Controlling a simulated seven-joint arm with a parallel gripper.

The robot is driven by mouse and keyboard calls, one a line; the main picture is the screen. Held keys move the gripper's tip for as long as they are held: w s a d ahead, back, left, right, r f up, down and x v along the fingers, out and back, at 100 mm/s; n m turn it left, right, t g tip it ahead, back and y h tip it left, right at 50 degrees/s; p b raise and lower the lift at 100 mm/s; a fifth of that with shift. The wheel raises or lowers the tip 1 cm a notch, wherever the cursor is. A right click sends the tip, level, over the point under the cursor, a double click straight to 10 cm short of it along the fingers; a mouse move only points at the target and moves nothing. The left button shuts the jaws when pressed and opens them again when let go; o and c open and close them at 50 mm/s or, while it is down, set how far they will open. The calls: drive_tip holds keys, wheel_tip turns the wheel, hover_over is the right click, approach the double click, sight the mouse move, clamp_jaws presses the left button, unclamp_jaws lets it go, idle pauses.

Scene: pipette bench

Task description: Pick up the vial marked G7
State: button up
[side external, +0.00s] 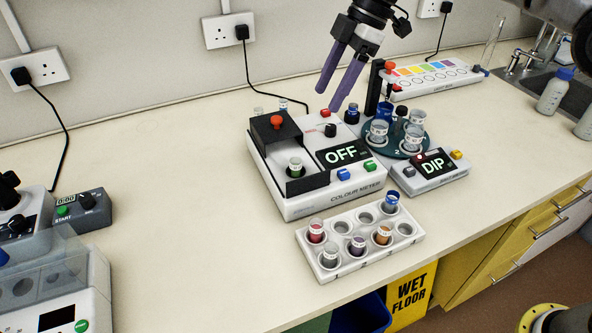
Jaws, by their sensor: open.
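My gripper (328,100), with two purple fingers, is open and empty, above the back of the colour meter (318,200). Several small vials with white label bands stand in a white rack (402,252): pink (316,231), blue (391,202), purple (357,244), orange (383,234) and grey (329,256). A green vial (295,167) stands in the colour meter's open well. The labels are too small to read, so I cannot tell which vial is G7.
A dipping station (430,170) reading DIP, with a round dark carousel of beakers, stands right of the meter. A machine (50,285) stands at left. The bench (190,210) between is clear.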

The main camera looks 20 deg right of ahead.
approach(291, 169)
drive_tip(key=shift+w+f, duration=0.15)
drive_tip(key=shift+f, duration=0.45)
drive_tip(key=shift+x, duration=2.65)
drive_tip(key=shift+w, duration=0.1)
clamp_jaws()
